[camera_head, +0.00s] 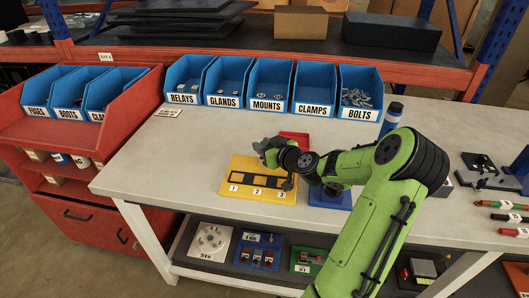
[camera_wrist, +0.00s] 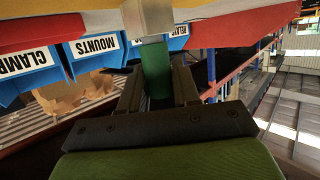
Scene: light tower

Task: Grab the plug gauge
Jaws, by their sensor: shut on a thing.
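My gripper (camera_head: 266,148) is above the back edge of the yellow board in the head view, with my green arm reaching in from the right. In the wrist view my gripper (camera_wrist: 157,84) has its two dark fingers closed on the sides of a green cylinder, which I take to be the plug gauge (camera_wrist: 156,62). A pale beige-grey block shape shows at the cylinder's far end. The held piece is small and hard to make out in the head view, where my gripper mostly hides it.
The yellow board (camera_head: 241,187) has dark slots marked 1, 2 and 3. A red tray (camera_head: 298,137) and a blue tray (camera_head: 322,199) lie near my arm. Labelled blue bins (camera_head: 225,101) line the back. A blue bottle (camera_head: 391,119) stands right. The table's left side is clear.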

